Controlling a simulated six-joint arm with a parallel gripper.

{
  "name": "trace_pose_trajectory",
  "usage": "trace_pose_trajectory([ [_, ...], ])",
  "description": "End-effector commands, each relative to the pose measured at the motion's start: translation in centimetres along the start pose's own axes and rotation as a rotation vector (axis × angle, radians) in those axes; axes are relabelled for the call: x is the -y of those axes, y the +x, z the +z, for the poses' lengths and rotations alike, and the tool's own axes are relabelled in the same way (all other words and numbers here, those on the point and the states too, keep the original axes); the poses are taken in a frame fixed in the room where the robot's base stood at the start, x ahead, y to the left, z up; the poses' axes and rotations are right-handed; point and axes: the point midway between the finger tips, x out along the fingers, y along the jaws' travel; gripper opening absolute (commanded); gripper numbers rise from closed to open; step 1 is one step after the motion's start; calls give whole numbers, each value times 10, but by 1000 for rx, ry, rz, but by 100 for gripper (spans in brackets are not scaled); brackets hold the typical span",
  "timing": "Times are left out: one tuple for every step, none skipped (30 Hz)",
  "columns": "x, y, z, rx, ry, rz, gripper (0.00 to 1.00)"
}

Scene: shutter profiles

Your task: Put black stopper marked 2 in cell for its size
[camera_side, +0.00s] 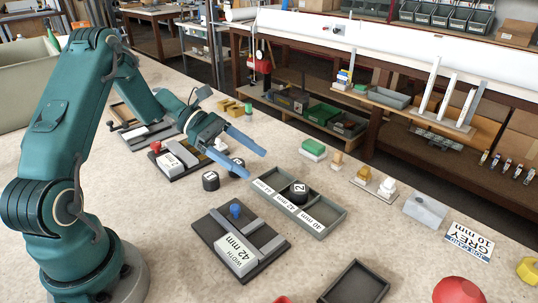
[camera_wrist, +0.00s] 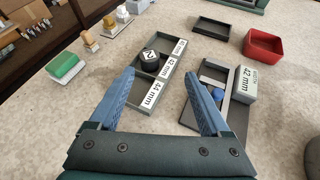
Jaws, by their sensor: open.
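A black stopper (camera_side: 298,190) with a white mark that includes a 2 stands upright in the grey three-cell tray (camera_side: 322,225). It appears to be in the middle cell, labelled 42 mm. The wrist view shows the same stopper (camera_wrist: 149,56) and tray (camera_wrist: 143,105), with the 44 mm cell nearest me. My gripper (camera_side: 256,162) is open and empty, above and behind the tray, apart from the stopper. In the wrist view my gripper (camera_wrist: 159,78) has its fingers spread either side of the tray's near end.
A dark fixture with a 42 mm block (camera_side: 237,255) and a blue knob (camera_side: 236,211) stands beside the tray. A green-topped block (camera_side: 313,149) lies behind it. An empty dark tray (camera_side: 356,284) and a red bin (camera_wrist: 265,45) are further off.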

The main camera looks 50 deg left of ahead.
Motion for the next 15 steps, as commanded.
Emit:
trace_pose_trajectory([
  [8,3,13,-38,74,-40,81],
  [14,5,20,-64,122,-68,81],
  [24,7,30,-102,195,-109,81],
  [32,9,36,-133,253,-141,81],
  [40,10,43,-164,313,-174,81],
  [51,12,50,-206,395,-216,81],
  [60,12,55,-235,454,-247,81],
  [68,12,60,-266,515,-276,81],
  [78,12,65,-305,597,-314,81],
  [87,11,69,-335,659,-342,81],
  [94,10,72,-364,722,-369,81],
  [104,8,76,-403,804,-404,81],
  [111,6,78,-433,868,-428,81],
  [118,4,80,-461,930,-452,81],
  [127,2,82,-501,1016,-482,81],
])
